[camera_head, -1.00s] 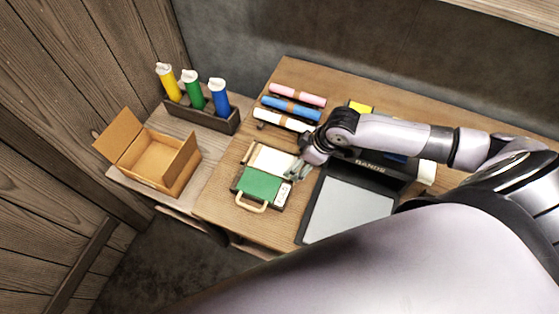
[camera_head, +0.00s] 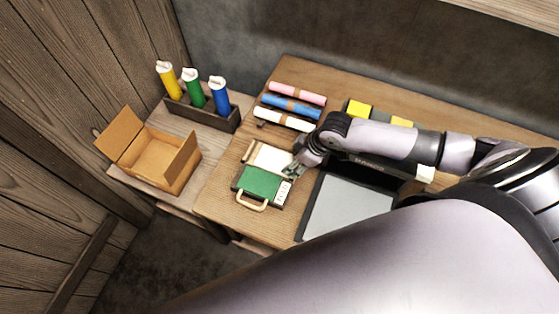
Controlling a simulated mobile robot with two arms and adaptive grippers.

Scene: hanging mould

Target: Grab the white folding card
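A white flat piece (camera_head: 270,157) lies on the wooden table beside a green panel with a tan handle (camera_head: 261,184). A small white tag-like piece with dark marks (camera_head: 283,191) sits at the green panel's right edge. I cannot tell for certain which of the two white pieces is the folding card. My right gripper (camera_head: 291,171), on the arm coming in from the right, is at the right edge of the larger white piece, just above the small one. Its fingers are too small to show whether they are open or touching anything. My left gripper is not in view.
Pink (camera_head: 297,94), blue (camera_head: 290,107) and white (camera_head: 283,119) rolls lie behind. A dark-framed grey panel (camera_head: 346,208) is to the right. An open cardboard box (camera_head: 156,158) and a rack (camera_head: 203,115) with yellow, green and blue bottles stand on the left table.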

